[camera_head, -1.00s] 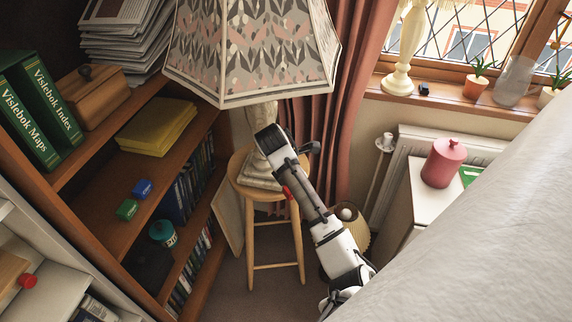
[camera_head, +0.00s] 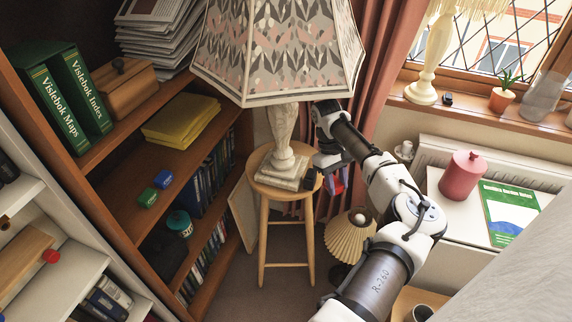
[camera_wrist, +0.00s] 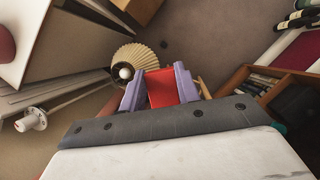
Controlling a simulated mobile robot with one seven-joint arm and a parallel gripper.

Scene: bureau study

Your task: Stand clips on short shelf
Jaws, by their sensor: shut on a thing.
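My gripper (camera_wrist: 160,84) is shut on a red box (camera_wrist: 161,88), held between its two pale purple fingers in the wrist view. In the head view my gripper (camera_head: 333,182) hangs just right of the wooden stool, and only a small part of the red box shows there. A small blue box (camera_head: 163,179) and a small green box (camera_head: 148,197) stand side by side on the brown bookcase's middle shelf (camera_head: 190,157), left of and apart from my gripper. The lettering on the boxes is too small to read.
A large patterned lamp (camera_head: 285,50) on the stool (camera_head: 262,190) stands between my arm and the bookcase. Yellow folders (camera_head: 182,121) lie further back on the shelf. A pleated lampshade (camera_head: 350,237) is below my gripper. A pink pot (camera_head: 462,176) stands at right.

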